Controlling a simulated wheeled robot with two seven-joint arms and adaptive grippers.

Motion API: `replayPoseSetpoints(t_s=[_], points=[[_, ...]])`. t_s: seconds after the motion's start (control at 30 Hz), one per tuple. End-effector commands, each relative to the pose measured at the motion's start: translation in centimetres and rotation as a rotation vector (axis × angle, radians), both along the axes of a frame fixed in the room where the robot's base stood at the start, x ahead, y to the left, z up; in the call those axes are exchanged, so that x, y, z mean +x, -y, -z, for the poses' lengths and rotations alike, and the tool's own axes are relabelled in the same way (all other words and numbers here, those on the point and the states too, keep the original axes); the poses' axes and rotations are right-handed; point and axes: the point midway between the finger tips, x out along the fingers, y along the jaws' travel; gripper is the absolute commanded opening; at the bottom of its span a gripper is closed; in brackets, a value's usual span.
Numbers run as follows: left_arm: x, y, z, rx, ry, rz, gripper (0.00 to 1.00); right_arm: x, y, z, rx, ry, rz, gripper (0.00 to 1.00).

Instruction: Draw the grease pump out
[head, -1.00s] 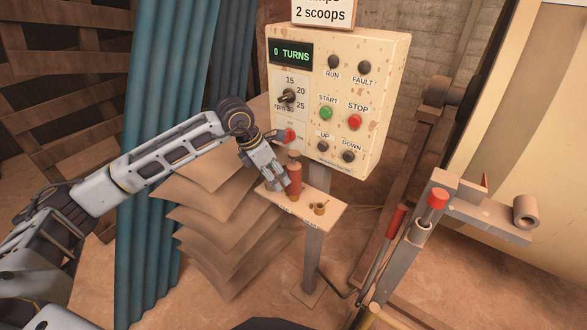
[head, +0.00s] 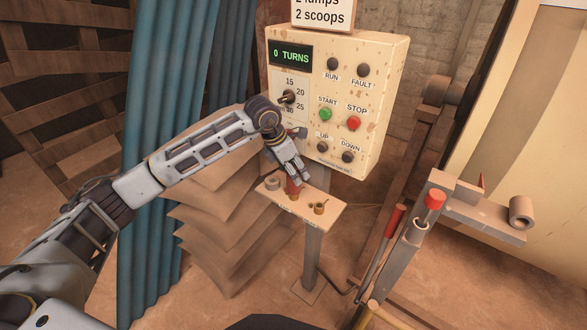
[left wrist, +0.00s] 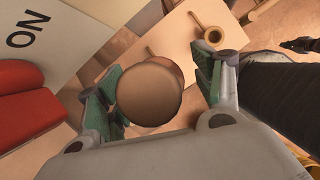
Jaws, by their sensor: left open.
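A red cylinder with a round brown top, which looks like the grease pump (head: 293,188), stands on a small wooden shelf (head: 331,216) under the control panel. My left gripper (head: 302,180) is above it in the head view and hides its top. In the left wrist view my left gripper (left wrist: 168,88) is open. The pump's round brown top (left wrist: 150,95) shows between the green-padded fingers, with gaps on both sides. The lower part of the pump is hidden there. My right gripper is not in view.
A small brass cup (head: 319,208) and a grey ring (head: 272,183) are on the same shelf. The control panel (head: 345,100) rises just behind. Stacked brown sacks (head: 215,225) are left of the shelf. A red-handled lever (head: 395,220) stands to the right.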

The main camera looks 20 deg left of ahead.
Motion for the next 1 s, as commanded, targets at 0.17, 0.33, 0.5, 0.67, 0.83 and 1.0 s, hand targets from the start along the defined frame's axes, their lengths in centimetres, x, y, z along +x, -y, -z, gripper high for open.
replayPoseSetpoints(t_s=[0.17, 0.33, 0.5, 0.67, 0.83, 1.0], points=[[0.11, 0.05, 0.23, 0.0, 0.001, 0.0, 0.67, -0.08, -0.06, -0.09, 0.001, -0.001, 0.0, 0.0], [0.1, 0.06, 0.26, 0.0, 0.001, 0.0, 0.67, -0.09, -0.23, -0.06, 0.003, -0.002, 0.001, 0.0], [0.1, 0.06, 0.26, 0.0, 0.001, 0.0, 0.49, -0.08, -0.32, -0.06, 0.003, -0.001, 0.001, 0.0], [0.09, 0.07, 0.25, 0.0, 0.001, 0.0, 0.29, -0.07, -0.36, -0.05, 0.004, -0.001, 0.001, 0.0], [0.09, 0.05, 0.25, 0.0, 0.001, 0.0, 0.07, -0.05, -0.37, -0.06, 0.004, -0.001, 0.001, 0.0], [0.13, 0.06, 0.07, -0.001, 0.003, -0.001, 0.0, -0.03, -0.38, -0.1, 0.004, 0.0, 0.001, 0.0]])
